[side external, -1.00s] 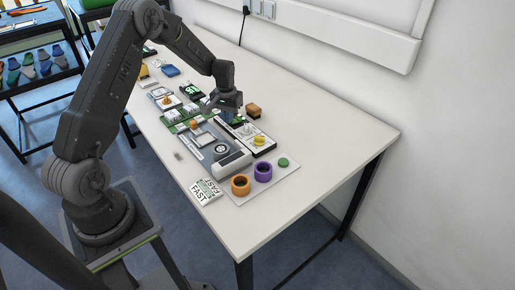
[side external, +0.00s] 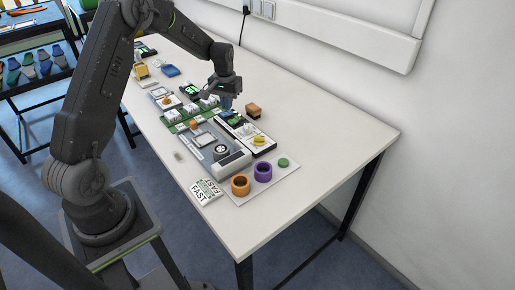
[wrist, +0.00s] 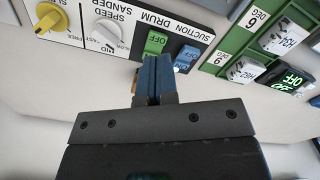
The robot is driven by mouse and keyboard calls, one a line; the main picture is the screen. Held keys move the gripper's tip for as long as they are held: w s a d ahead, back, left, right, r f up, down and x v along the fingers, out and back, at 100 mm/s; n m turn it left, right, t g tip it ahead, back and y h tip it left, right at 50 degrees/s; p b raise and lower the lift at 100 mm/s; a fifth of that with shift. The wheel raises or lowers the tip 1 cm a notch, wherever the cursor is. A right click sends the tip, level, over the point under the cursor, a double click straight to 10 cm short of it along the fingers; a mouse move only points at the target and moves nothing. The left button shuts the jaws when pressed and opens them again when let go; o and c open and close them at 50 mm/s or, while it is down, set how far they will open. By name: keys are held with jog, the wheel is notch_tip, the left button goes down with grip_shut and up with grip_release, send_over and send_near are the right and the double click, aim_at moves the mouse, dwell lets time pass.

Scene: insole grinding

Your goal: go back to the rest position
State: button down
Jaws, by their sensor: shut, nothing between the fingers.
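My gripper (side external: 226,103) is above the far end of the sander control panel, close over the table. In the wrist view its blue fingers (wrist: 153,80) are shut with nothing between them. They point toward the panel's green OFF and blue ON suction drum switches (wrist: 173,48), covering part of them in that view. The panel also has a grey speed knob (wrist: 110,35) and a yellow knob (wrist: 50,18), which shows in the side view as well (side external: 259,140).
A grey machine (side external: 220,150) with a round dial stands left of the panel. Orange (side external: 241,185) and purple (side external: 263,172) rings stand at the near end. A wooden block (side external: 253,110) is right of my gripper. The table's right side (side external: 330,130) is clear.

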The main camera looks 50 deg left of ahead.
jog(key=shift+r, duration=0.75)
jog(key=s+d+r+m+t, duration=0.1)
jog(key=s+d+r, duration=0.3)
jog(key=d+r, duration=0.35)
jog(key=s+d+r+m+t, duration=0.1)
jog(key=s+d+r+m, duration=0.15)
jog(key=d+r, duration=0.45)
jog(key=s+d+r+m+t, duration=0.1)
jog(key=s+d+r, duration=0.1)
jog(key=s+d, duration=0.3)
jog(key=s+d+r+m+t, duration=0.1)
jog(key=s+d, duration=0.4)
jog(key=s, duration=0.8)
jog(key=shift+s+d+r+t, duration=0.2)
jog(key=shift+d+r+t, duration=0.05)
jog(key=shift+r+t, duration=0.6)
